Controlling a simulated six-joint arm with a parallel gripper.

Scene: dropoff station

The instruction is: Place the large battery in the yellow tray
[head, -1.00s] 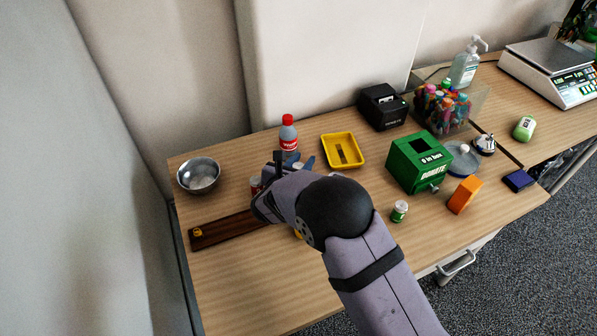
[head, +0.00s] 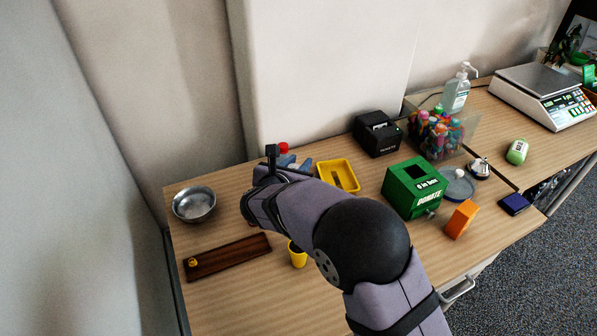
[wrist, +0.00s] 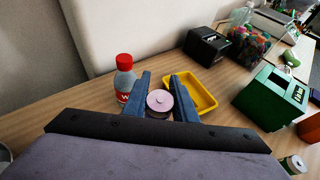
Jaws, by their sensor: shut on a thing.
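The large battery (wrist: 159,101) shows in the wrist view as a cylinder with a pale round top between the two blue fingers. My gripper (wrist: 162,98) is shut on it.
A red-capped bottle (wrist: 124,77) stands close left of the fingers. A black printer (head: 378,134) stands behind the tray and a green donation box (head: 413,188) to its right. A yellow cup (head: 297,255), wooden board (head: 228,257) and metal bowl (head: 194,204) are left and front.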

